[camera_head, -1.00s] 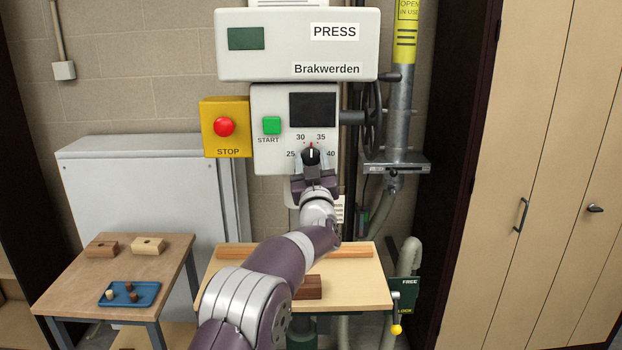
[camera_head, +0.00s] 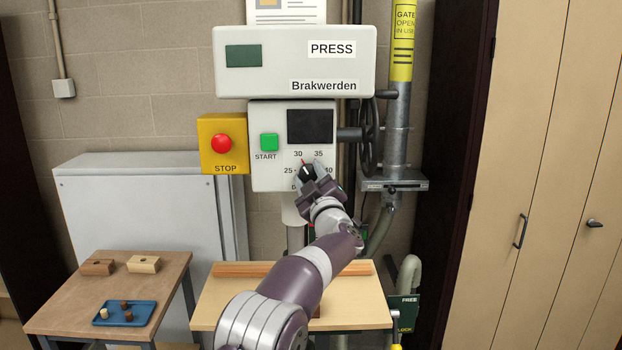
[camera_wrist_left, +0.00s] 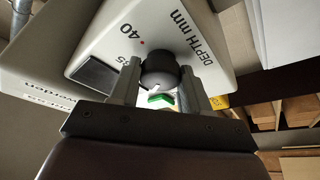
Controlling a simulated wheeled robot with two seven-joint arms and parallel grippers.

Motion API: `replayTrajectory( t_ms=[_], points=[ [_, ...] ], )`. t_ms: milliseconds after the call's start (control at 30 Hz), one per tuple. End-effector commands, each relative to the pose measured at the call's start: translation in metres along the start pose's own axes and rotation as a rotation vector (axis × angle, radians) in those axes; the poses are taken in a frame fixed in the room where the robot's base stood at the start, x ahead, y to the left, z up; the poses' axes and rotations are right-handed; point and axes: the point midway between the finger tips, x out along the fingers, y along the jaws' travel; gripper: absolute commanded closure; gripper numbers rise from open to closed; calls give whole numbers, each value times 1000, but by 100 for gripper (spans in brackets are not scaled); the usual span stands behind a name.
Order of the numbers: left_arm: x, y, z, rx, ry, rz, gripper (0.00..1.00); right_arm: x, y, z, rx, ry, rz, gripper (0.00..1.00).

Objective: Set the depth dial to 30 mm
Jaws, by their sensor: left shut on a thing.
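The depth dial (camera_head: 307,169) is a black knob on the white press control panel (camera_head: 268,183), below the dark screen. Its scale shows 25, 30, 35 and 40, with small red marks. My left gripper (camera_head: 309,172) is shut on the knob and tilted to the upper left, toward the 30 side. The exact pointer reading is hard to make out behind the fingers. In the left wrist view, the knob (camera_wrist_left: 160,70) sits between the two fingers, near the 40 and "DEPTH mm" lettering. My right gripper is out of view.
A green START button (camera_head: 269,142) and a red STOP button (camera_head: 222,143) on a yellow box are left of the dial. A handwheel and post (camera_head: 397,125) stand to the right. A wooden press table (camera_head: 230,290) lies below; a side table (camera_head: 75,300) holds blocks and a blue tray.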

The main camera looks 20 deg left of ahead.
Motion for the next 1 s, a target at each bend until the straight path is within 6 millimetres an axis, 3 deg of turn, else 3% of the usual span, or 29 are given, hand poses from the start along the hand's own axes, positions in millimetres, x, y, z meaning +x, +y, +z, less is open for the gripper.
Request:
replayTrajectory(
  t_ms=[367, 400, 467, 500, 800, 1000],
  points=[
    [0, 0, -2, -5, 5, -3, 84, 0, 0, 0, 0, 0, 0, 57],
    [0, 0, -2, -5, 5, -3, 50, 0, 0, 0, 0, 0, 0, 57],
    [0, 0, -2, -5, 5, -3, 31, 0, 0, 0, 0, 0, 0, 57],
    [0, 0, -2, -5, 4, -3, 29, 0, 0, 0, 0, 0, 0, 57],
    [-3, -1, 0, -4, 2, -2, 29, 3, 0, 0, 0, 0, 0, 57],
    [-37, -4, 4, -5, 0, 1, 29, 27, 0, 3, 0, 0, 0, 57]
  ],
)
